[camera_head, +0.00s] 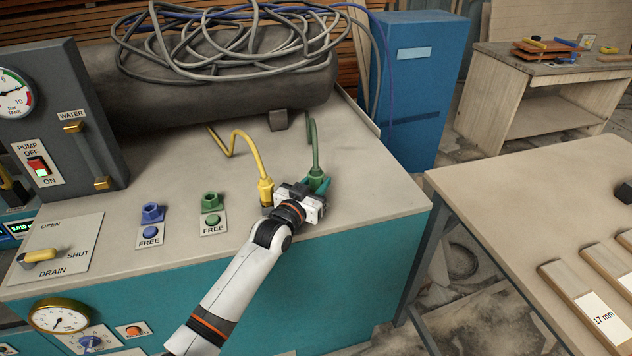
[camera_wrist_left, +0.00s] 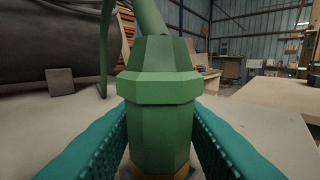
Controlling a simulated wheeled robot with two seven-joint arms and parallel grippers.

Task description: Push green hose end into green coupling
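The green hose end (camera_head: 316,174) stands upright on the bench's right part, with its green hose arching up behind it. In the left wrist view, the faceted green hose end (camera_wrist_left: 160,110) stands between the two teal fingers, a sliver of brass at its foot. My left gripper (camera_head: 318,185) is around it; the fingers lie close on both sides, and whether they press on it is unclear. The green coupling (camera_head: 211,202) is to the left on the bench, empty, above a green button and a FREE label. My right gripper is out of view.
A yellow hose end (camera_head: 265,188) stands just left of my gripper. A blue coupling (camera_head: 152,213) is left of the green one. A dark tank (camera_head: 220,85) with coiled hoses lies behind. The bench top between the green coupling and yellow hose is clear.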

